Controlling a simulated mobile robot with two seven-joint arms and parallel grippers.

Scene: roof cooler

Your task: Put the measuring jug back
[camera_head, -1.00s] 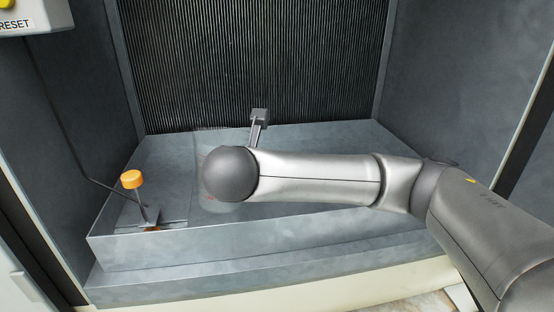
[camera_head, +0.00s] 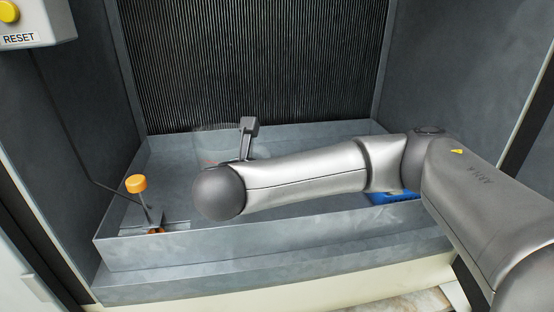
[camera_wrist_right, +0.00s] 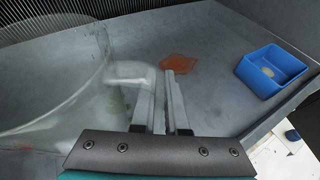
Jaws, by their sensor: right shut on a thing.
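The measuring jug (camera_head: 222,143) is clear and hard to make out in the head view, behind my right wrist and near the ribbed back panel. In the right wrist view its large transparent body (camera_wrist_right: 55,85) fills the left side, and its pale handle (camera_wrist_right: 132,74) reaches to my fingers. My right gripper (camera_wrist_right: 163,82) is shut on the jug by this handle. In the head view my right arm hides most of that gripper. I cannot tell how high the jug is above the tray floor. My left gripper is not in view.
The grey metal tray (camera_head: 300,236) has a raised front wall. An orange-capped float (camera_head: 136,184) on a rod stands at its left. A blue compartmented box (camera_wrist_right: 272,72) sits at its right, partly behind my arm in the head view. An orange-brown stain (camera_wrist_right: 180,63) marks the floor.

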